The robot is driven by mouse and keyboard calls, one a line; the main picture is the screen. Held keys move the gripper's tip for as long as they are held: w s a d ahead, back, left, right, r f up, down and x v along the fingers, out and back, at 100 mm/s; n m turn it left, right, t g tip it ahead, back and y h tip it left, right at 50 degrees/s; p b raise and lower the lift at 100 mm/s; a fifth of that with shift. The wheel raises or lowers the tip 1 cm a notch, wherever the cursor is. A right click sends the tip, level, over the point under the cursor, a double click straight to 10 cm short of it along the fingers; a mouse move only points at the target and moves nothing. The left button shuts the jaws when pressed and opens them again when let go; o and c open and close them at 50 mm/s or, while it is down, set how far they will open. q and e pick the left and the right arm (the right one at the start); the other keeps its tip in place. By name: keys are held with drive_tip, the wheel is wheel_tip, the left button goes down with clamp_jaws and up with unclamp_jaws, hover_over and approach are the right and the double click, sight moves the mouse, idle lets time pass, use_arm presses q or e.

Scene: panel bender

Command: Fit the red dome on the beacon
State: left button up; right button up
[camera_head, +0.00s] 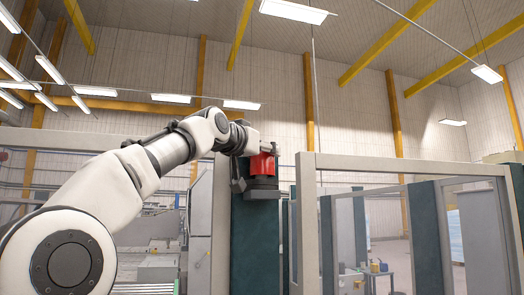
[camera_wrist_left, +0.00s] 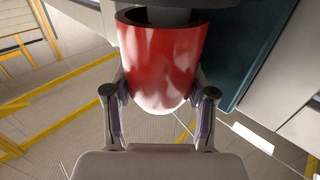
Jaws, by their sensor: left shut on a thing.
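The red dome (camera_head: 263,164) is held by my left gripper (camera_head: 254,158) at the top of a dark teal post (camera_head: 257,240). The dark beacon base (camera_head: 263,186) is directly below the dome, on the post's top. In the left wrist view, the dome (camera_wrist_left: 160,68) is between the two fingers of my left gripper (camera_wrist_left: 158,88), which are shut on its sides. The dome's dark rim surrounds a pale grey cylindrical part (camera_wrist_left: 160,16) at the picture's top. I cannot tell whether the dome is fully seated. My right gripper is not in view.
A grey frame (camera_head: 306,225) with wide openings stands just right of the post. A grey cabinet (camera_head: 200,235) is to its left.

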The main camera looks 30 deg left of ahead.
use_arm(q)
drive_tip(key=shift+w+f+b, duration=0.1)
drive_tip(key=shift+f+b, duration=0.75)
drive_tip(key=shift+f, duration=0.4)
drive_tip(key=o, duration=1.6)
drive_tip(key=shift+w+a, duration=0.1)
drive_tip(key=shift+w, duration=0.15)
drive_tip(key=shift+s+a, duration=0.1)
